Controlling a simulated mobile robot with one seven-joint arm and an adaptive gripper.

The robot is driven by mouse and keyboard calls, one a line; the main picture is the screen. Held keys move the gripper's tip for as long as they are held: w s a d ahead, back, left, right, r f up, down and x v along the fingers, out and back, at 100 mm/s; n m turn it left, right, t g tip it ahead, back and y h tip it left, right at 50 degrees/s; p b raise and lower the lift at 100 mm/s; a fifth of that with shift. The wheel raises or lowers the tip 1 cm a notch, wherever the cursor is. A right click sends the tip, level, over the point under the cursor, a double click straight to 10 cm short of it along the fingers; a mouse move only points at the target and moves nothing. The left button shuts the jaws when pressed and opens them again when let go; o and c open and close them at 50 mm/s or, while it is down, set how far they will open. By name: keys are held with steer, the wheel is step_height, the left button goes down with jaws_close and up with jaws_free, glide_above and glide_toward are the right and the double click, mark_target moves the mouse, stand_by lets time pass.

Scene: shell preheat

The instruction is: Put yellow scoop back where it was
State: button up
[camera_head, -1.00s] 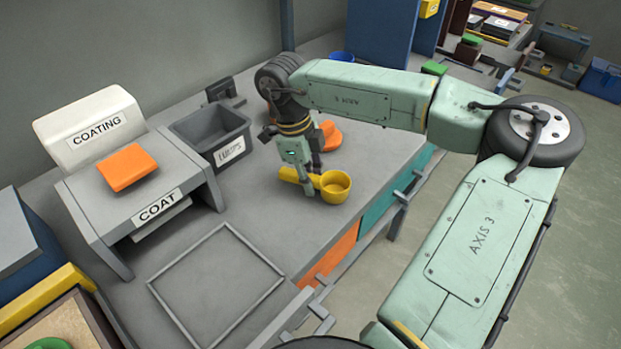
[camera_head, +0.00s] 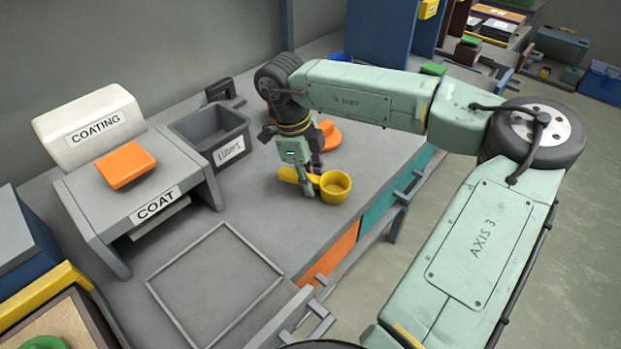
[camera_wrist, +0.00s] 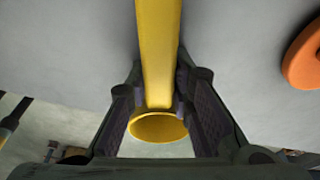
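The yellow scoop (camera_head: 335,188) is at the front part of the grey bench in the head view, its round bowl to the right and its handle to the left. My gripper (camera_head: 308,186) points down at the scoop. In the wrist view the scoop's handle (camera_wrist: 158,45) runs between my two fingers (camera_wrist: 160,90). My gripper looks shut on the handle. I cannot tell whether the scoop touches the bench top.
An orange object (camera_head: 328,135) lies behind my gripper. A grey labelled bin (camera_head: 210,138) stands left of it, beside the COAT stand (camera_head: 150,200) with an orange block (camera_head: 126,164) on top. An empty square outline (camera_head: 213,285) marks the front left of the bench (camera_head: 285,235).

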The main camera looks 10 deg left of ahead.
steer(key=o, duration=0.5)
steer(key=shift+s+a+f, duration=0.1)
steer(key=shift+s+f, duration=0.15)
steer(key=shift+f, duration=0.55)
steer(key=shift+r, duration=0.15)
